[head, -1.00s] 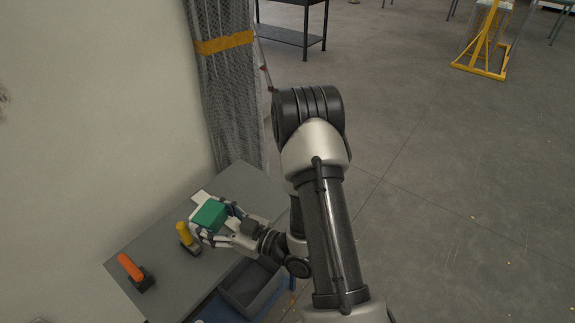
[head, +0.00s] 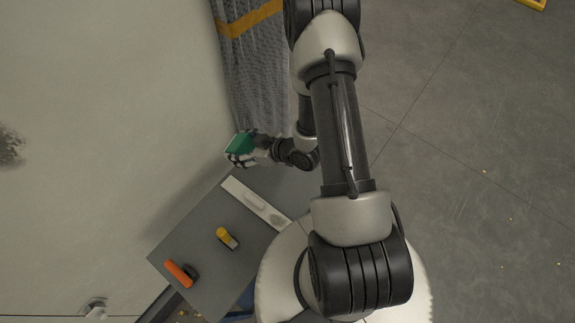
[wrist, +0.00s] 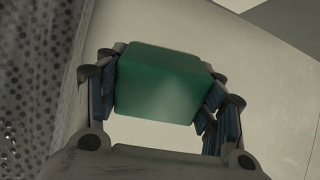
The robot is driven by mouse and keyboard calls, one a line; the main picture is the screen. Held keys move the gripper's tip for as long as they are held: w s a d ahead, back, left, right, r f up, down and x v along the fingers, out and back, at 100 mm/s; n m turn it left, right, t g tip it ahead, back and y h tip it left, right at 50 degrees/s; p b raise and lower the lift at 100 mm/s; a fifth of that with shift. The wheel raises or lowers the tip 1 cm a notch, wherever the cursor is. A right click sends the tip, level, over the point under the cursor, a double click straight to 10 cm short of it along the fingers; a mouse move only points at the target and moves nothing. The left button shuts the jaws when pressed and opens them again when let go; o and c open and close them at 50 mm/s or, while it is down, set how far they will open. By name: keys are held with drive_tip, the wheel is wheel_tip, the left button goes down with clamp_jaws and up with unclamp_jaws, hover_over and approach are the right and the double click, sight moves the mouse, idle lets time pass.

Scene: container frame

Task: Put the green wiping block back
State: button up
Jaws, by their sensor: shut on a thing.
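The green wiping block (head: 239,143) is held in my gripper (head: 243,151), in the upper middle of the head view. In the wrist view the green block (wrist: 160,85) sits between the two fingers of my gripper (wrist: 162,95), with a finger against each side. The gripper is shut on it. In the head view the block shows beyond the far end of the grey table (head: 205,232), close to the wall and the hanging grey curtain. I cannot tell its exact height.
On the table lie a white plate with a grey outline (head: 256,203), a yellow-handled tool (head: 226,237) and an orange-handled tool (head: 180,272). Open floor (head: 470,170) lies right.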

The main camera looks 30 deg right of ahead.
drive_tip(key=shift+s+d+r+g+h+p, duration=0.15)
drive_tip(key=shift+r+g+p, duration=0.1)
drive_tip(key=shift+r+p, duration=0.15)
drive_tip(key=shift+s+d+r+g+h+p, duration=0.15)
drive_tip(key=shift+r+g+p, duration=0.15)
drive_tip(key=shift+p, duration=0.2)
drive_tip(key=s+d+r+g+h+p, duration=0.3)
drive_tip(key=d+g+p, duration=0.1)
drive_tip(key=p, duration=0.6)
wheel_tip(320, 180, up, 7)
drive_tip(key=m+g+h+p, duration=0.2)
drive_tip(key=g+p, duration=0.3)
drive_tip(key=p, duration=0.5)
hover_over(287, 176)
wheel_tip(287, 176, down, 20)
drive_tip(key=b, duration=2)
drive_tip(key=shift+f, duration=0.2)
drive_tip(key=shift+f+b, duration=0.2)
drive_tip(key=shift+b, duration=0.15)
drive_tip(key=o, duration=1)
drive_tip(key=shift+r, duration=0.2)
